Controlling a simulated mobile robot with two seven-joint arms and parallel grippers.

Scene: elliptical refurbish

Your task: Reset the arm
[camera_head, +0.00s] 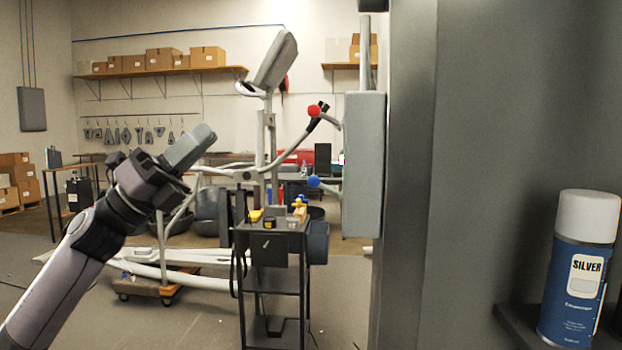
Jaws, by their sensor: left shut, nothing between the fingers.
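My left arm comes in from the lower left and reaches up towards the middle left of the head view. My left gripper (190,148) is at its end, raised in the air and pointing up and to the right. Its fingers are together with nothing held between them. It is in front of the elliptical machine (265,130), apart from it as far as the view shows. My right gripper is not in view.
A dark tool cart (272,300) with small items on top stands in the middle. A grey post (410,180) fills the centre right. Boxes (163,60) sit on a wall shelf. Floor at the lower left is clear.

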